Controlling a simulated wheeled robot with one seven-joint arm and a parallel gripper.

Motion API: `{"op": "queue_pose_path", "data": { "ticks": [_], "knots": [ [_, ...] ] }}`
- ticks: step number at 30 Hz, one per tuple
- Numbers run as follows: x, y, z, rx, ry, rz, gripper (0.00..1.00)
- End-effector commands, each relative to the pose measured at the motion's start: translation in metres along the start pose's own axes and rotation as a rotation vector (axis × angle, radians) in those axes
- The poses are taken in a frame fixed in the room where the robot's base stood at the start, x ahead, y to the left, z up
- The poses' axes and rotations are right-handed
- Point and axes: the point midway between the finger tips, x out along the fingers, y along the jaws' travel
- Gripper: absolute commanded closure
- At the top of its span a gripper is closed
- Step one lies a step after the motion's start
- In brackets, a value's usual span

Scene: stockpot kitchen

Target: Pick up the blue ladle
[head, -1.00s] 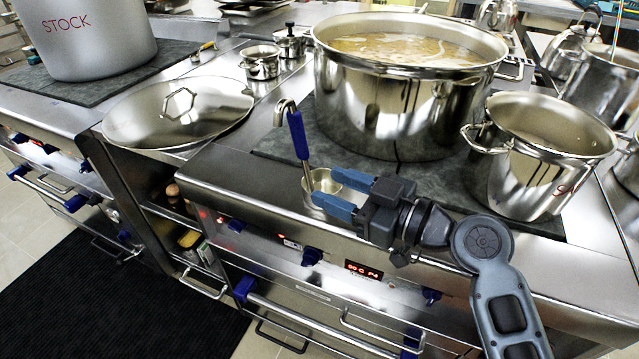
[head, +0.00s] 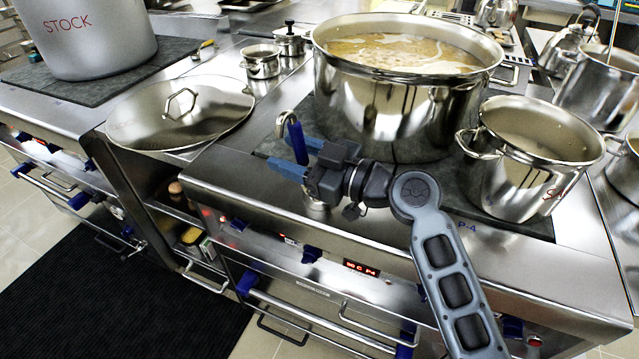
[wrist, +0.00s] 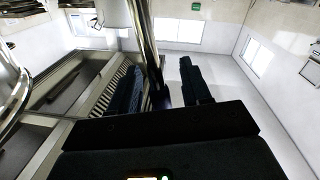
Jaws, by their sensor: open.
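The blue ladle (head: 297,139) stands upright near the front edge of the stove top, with its steel hook at the top. Its bowl is mostly hidden behind my gripper. My gripper (head: 290,153) is open, with its two blue fingers at the height of the ladle's blue handle. In the head view the handle passes between or just behind the fingers. In the wrist view my gripper (wrist: 158,72) has a finger on each side of an upright metallic and dark rod, which seems to be the ladle (wrist: 149,45). I cannot tell whether either finger touches it.
A large steel pot of soup (head: 380,110) stands just behind the ladle. A smaller steel pot (head: 520,175) is to the right, near my arm. A wide lid (head: 180,115) lies to the left. A stockpot (head: 95,40) stands at the far left. The front counter strip is clear.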

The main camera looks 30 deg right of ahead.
Motion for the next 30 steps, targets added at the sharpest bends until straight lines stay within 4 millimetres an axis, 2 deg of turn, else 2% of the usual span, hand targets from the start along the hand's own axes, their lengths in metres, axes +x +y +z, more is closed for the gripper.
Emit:
{"op": "queue_pose_path", "data": {
  "ticks": [7,22,30],
  "knots": [
    [0.0014,-0.0004,0.0008,0.000,0.000,0.000,0.53],
    [0.0011,-0.0003,0.0008,0.000,-0.001,0.000,1.00],
    [0.0010,-0.0003,0.0008,0.000,-0.001,0.000,1.00]
  ]
}}
